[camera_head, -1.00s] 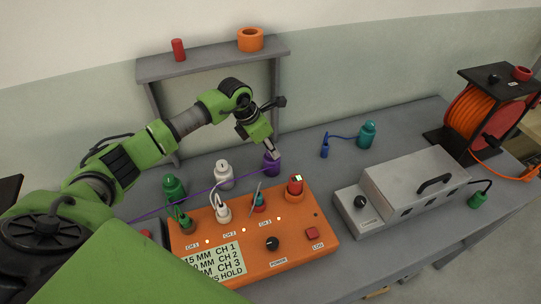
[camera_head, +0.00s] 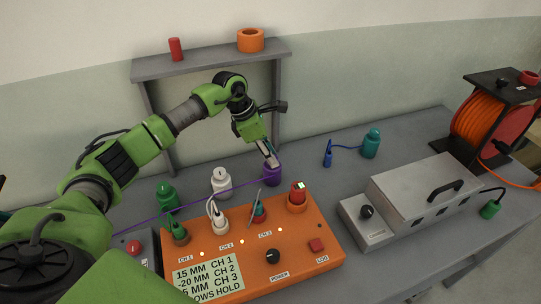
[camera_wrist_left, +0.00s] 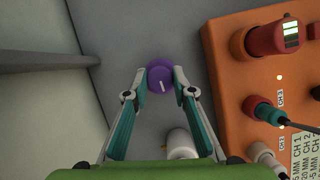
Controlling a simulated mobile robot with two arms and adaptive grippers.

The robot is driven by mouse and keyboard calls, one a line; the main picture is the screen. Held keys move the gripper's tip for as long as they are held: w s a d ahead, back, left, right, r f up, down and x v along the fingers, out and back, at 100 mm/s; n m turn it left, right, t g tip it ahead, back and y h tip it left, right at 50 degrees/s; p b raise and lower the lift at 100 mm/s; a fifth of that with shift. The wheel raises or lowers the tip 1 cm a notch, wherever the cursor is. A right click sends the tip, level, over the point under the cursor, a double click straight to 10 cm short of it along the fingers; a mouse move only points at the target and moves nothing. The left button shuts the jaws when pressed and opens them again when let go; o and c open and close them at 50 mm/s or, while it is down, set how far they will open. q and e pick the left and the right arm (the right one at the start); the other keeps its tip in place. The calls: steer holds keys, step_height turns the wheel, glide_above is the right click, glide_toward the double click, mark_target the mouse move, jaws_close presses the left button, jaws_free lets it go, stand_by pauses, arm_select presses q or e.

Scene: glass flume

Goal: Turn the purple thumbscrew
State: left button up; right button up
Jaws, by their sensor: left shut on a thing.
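The purple thumbscrew (camera_head: 272,177) sits on top of a purple bottle-shaped body behind the orange box, on the grey bench. A thin purple cord runs left from it. My left gripper (camera_head: 270,160) reaches down onto it from above. In the left wrist view the thumbscrew (camera_wrist_left: 159,75) is a round purple knob with a white mark line, between my two fingertips. The fingers are shut on its sides. In the head view the fingers hide part of its top. My right gripper is not in view.
The orange box (camera_head: 315,265) with knobs, plugs and a display stands in front. A shelf (camera_head: 205,62) rises behind.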

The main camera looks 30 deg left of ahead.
arm_select(q)
steer(key=o, duration=1.1)
